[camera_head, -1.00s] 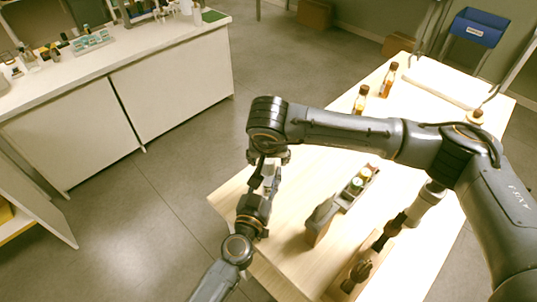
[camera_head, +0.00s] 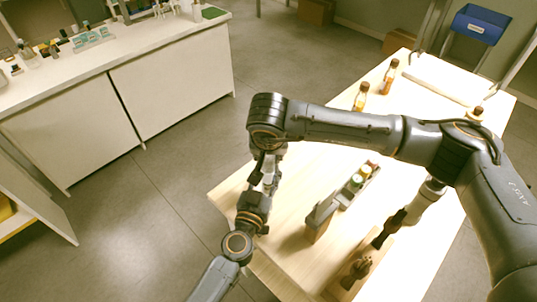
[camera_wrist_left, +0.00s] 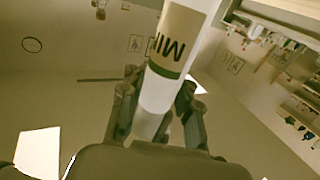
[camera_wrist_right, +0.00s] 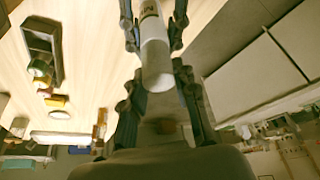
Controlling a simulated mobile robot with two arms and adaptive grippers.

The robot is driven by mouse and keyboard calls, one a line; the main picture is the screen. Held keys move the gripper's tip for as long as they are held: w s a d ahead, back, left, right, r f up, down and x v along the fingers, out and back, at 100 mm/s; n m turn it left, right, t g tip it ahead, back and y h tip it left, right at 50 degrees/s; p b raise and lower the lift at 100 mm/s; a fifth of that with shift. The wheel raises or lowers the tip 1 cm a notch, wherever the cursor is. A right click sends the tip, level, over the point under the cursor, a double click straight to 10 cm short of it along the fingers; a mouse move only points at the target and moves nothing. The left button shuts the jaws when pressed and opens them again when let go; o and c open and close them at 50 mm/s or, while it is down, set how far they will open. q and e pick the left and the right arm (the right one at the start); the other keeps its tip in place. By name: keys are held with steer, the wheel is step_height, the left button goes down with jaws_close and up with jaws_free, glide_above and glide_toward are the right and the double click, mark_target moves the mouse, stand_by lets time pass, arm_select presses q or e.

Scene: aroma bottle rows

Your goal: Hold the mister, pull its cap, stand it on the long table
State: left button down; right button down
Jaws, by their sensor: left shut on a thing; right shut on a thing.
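The mister (camera_wrist_left: 178,42) is a white cylinder with a tan, green-edged label, large in the left wrist view. My left gripper (camera_wrist_left: 156,95) is shut around its plain white part. In the right wrist view, a plain white end, seemingly the cap (camera_wrist_right: 157,68), lies between the fingers of my right gripper (camera_wrist_right: 156,85), which is shut on it. Whether cap and body are joined or apart is unclear. In the head view my left gripper (camera_head: 257,198) and right gripper (camera_head: 267,165) meet near the left edge of the long wooden table (camera_head: 325,165), mostly hiding the mister.
A narrow rack (camera_head: 322,212) with small bottles stands on the wooden table, close right of the grippers. Amber bottles (camera_head: 361,97) stand farther back. A dark brown object (camera_head: 357,272) is at the front. A white counter (camera_head: 150,50) with bottles is at left, across open floor.

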arm_select(q)
steer(key=shift+f, duration=0.1)
arm_select(e)
steer(key=shift+r, duration=0.15)
steer(key=shift+w+r, duration=0.1)
steer(key=shift+r, duration=0.95)
steer(key=shift+d, duration=0.1)
steer(key=shift+w+r, duration=0.1)
steer(key=shift+r, duration=0.15)
step_height(320, 180, up, 4)
steer(key=shift+f, duration=0.25)
arm_select(q)
steer(key=c, duration=0.9)
jaws_free()
arm_select(e)
steer(key=shift+f, duration=0.1)
